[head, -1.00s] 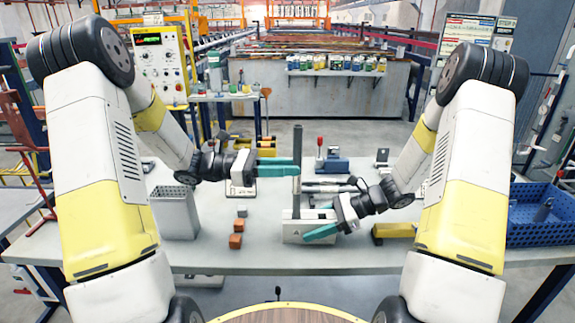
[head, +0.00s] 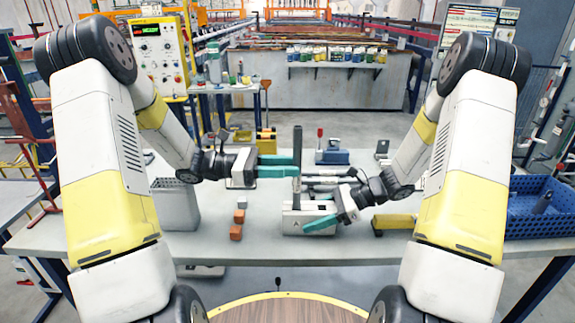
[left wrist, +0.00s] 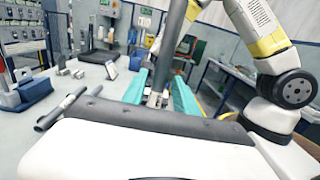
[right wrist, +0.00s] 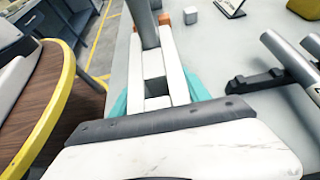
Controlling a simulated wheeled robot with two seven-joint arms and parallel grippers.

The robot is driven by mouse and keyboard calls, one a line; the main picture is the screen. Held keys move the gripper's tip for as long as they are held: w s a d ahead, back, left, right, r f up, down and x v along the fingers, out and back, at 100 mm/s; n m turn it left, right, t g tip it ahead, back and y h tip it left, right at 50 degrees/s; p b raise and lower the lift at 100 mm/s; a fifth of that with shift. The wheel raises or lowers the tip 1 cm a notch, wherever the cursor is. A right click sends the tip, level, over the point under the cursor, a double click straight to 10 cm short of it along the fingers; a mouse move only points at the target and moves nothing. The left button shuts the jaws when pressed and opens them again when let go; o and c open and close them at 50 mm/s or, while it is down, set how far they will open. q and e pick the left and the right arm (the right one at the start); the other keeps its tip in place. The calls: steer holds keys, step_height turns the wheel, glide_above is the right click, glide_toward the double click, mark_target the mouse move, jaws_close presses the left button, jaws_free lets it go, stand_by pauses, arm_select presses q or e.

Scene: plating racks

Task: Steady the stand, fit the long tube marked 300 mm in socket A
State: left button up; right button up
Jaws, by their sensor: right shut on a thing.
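A long dark grey tube (head: 297,145) stands upright at the white stand (head: 292,224); its lower end meets the stand's top. The tube also shows in the left wrist view (left wrist: 171,40) and right wrist view (right wrist: 143,18). No length mark or socket letter is readable. My left gripper (head: 297,165) has its teal fingers on either side of the tube, with gaps visible in the left wrist view; it looks open. My right gripper (head: 318,213) is shut on the stand, a finger along each side. A square opening (right wrist: 157,95) in the stand's top is empty.
Grey tubes (head: 325,180) lie on a rack behind the stand. Small orange blocks (head: 236,232) and a perforated grey bin (head: 178,205) are to the left. A yellow block (head: 393,222) and a blue crate (head: 545,222) are to the right.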

arm_select(q)
steer(key=shift+o, duration=0.5)
steer(key=a, duration=1.2)
steer(key=shift+w+f, duration=0.2)
steer(key=shift+w, duration=0.15)
arm_select(e)
steer(key=o, duration=1.7)
steer(key=shift+d, duration=0.1)
